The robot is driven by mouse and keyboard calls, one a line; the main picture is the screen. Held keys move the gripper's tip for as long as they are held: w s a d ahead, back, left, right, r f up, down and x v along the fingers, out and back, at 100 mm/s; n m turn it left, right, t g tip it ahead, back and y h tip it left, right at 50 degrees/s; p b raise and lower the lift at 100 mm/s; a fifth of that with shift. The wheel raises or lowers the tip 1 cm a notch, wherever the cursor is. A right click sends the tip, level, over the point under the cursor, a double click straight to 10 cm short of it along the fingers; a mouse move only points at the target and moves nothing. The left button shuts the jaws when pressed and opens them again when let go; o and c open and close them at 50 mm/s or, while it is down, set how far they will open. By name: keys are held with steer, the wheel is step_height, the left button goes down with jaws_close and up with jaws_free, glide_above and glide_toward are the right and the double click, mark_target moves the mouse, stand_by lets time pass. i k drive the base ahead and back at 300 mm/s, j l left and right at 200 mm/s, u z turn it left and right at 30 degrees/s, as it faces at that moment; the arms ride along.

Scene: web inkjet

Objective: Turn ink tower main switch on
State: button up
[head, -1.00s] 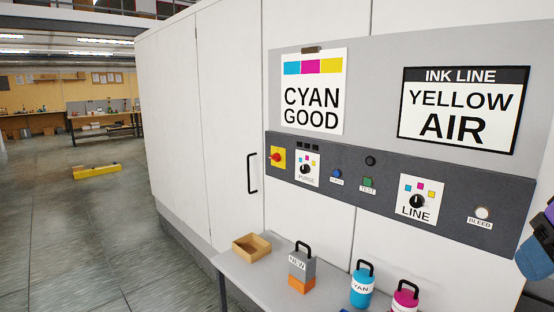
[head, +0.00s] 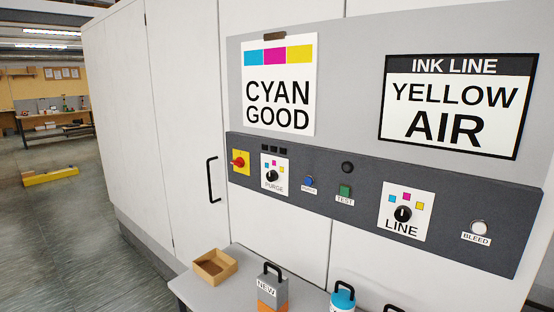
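A red rotary switch on a yellow plate (head: 239,162) sits at the left end of the dark grey control panel (head: 325,205). I take it for the main switch; its on or off marking is too small to read. To its right are the PURGE knob (head: 272,176), a blue button (head: 308,182), a green TEST button (head: 345,190), the LINE knob (head: 402,214) and a white BLEED button (head: 479,228). A sign above reads INK LINE YELLOW AIR (head: 457,106). My gripper is not in this view.
A grey table (head: 208,289) stands below the panel. On it are an open brown box (head: 215,265), a grey and orange NEW container (head: 271,292) and a cyan bottle (head: 342,299). A black door handle (head: 213,180) sticks out left of the panel. Open floor (head: 60,240) lies to the left.

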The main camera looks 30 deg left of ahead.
mark_target(239, 162)
steer(key=j+z, duration=0.2)
steer(key=j, duration=0.35)
steer(key=j+z, duration=0.25)
steer(key=j, duration=0.3)
steer(key=k+j+z, duration=0.2)
steer(key=j, duration=0.35)
steer(key=j+z, duration=0.2)
steer(key=j, duration=0.35)
steer(key=k+j, duration=0.1)
steer(key=j, duration=0.35)
steer(key=k+j, duration=0.1)
steer(key=j, duration=0.3)
steer(key=k+j, duration=0.1)
steer(key=j, duration=0.35)
steer(key=k+j, duration=0.1)
steer(key=j, duration=0.35)
steer(key=k+j+z, duration=0.1)
steer(key=j, duration=0.35)
steer(key=k+j, duration=0.1)
steer(key=j, duration=0.3)
